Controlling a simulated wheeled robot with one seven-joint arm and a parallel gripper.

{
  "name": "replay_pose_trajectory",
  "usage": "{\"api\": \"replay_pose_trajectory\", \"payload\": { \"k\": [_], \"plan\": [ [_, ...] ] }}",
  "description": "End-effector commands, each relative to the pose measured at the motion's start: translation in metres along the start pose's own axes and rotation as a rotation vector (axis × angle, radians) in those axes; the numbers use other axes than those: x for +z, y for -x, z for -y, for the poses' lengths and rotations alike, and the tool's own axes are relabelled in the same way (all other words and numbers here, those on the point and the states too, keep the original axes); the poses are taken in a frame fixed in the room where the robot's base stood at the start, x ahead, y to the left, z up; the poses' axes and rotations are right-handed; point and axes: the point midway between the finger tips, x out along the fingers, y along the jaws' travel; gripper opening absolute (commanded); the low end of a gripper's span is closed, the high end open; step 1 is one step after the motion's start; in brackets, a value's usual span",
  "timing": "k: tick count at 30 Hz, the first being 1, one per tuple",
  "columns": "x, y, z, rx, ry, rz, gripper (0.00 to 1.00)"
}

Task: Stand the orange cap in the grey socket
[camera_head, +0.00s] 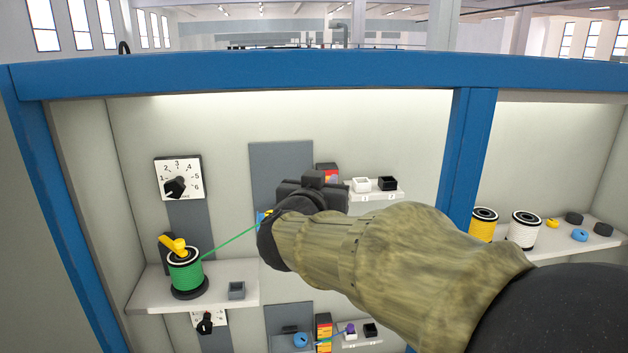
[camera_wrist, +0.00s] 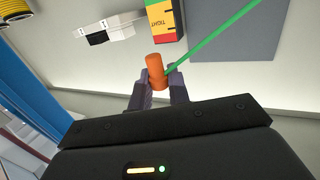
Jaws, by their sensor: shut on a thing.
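The orange cap (camera_wrist: 156,68) is upright in the wrist view, between the dark fingers of my gripper (camera_wrist: 156,82), which is shut on it. In the head view my arm hides the cap and the fingertips. A green cable (camera_wrist: 212,40) runs right beside the cap in the wrist view; I cannot tell if they touch. A small grey open-topped block (camera_head: 236,290), which looks like the grey socket, sits on the left shelf right of the green spool (camera_head: 186,274). It looks empty, and my gripper is above and right of it.
The green spool has a yellow crank (camera_head: 174,245), and its cable rises to behind my arm. A white box (camera_head: 362,184) and a black box (camera_head: 388,183) stand on a small shelf beside a coloured gauge (camera_wrist: 165,20). A blue post (camera_head: 470,150) divides the bays.

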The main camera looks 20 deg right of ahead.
Motion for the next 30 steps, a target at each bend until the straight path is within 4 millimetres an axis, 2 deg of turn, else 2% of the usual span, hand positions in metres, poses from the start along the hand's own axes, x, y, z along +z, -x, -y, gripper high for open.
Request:
{"api": "replay_pose_trajectory", "payload": {
  "k": [1,30],
  "plan": [
    [0.007,0.001,0.004,-0.003,0.001,0.0,0.0],
    [0.076,0.024,0.065,-0.007,0.001,-0.001,0.0]
  ]
}}
